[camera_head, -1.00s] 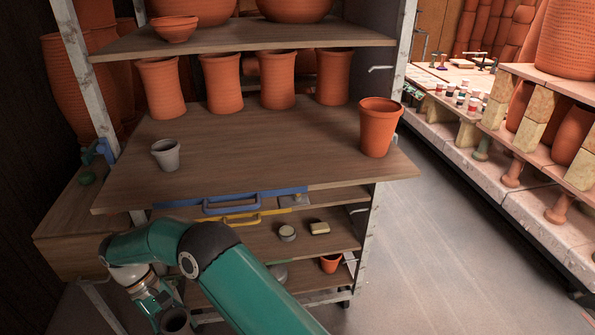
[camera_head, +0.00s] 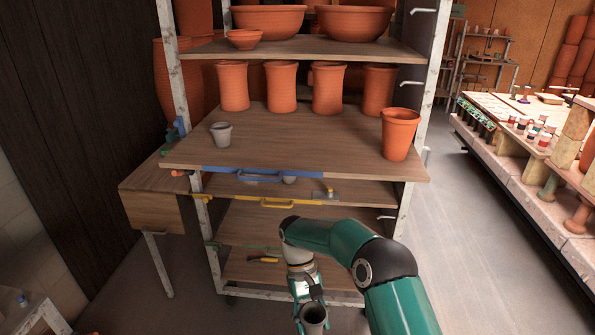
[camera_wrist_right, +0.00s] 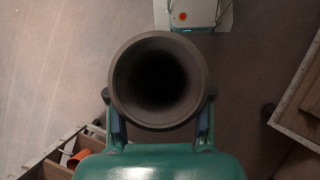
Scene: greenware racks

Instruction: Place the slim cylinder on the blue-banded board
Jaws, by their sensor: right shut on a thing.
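The slim cylinder (camera_head: 314,317) is dark grey and hollow, low in the head view, in front of the rack. In the right wrist view its round open mouth (camera_wrist_right: 158,127) faces the camera. My right gripper (camera_head: 308,300) is shut on it, with a finger on either side in the wrist view (camera_wrist_right: 160,112). The blue-banded board (camera_head: 300,147) is the wooden rack shelf with a blue band and handle on its front edge. The cylinder is apart from it, lower and nearer. My left gripper is not in view.
On the board, a small grey cup (camera_head: 221,133) stands front left, a flared terracotta pot (camera_head: 400,136) front right, and several tall terracotta pots along the back. The board's middle front is bare. A yellow-banded shelf (camera_head: 290,190) lies below, and rack posts (camera_head: 410,205) stand at the sides.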

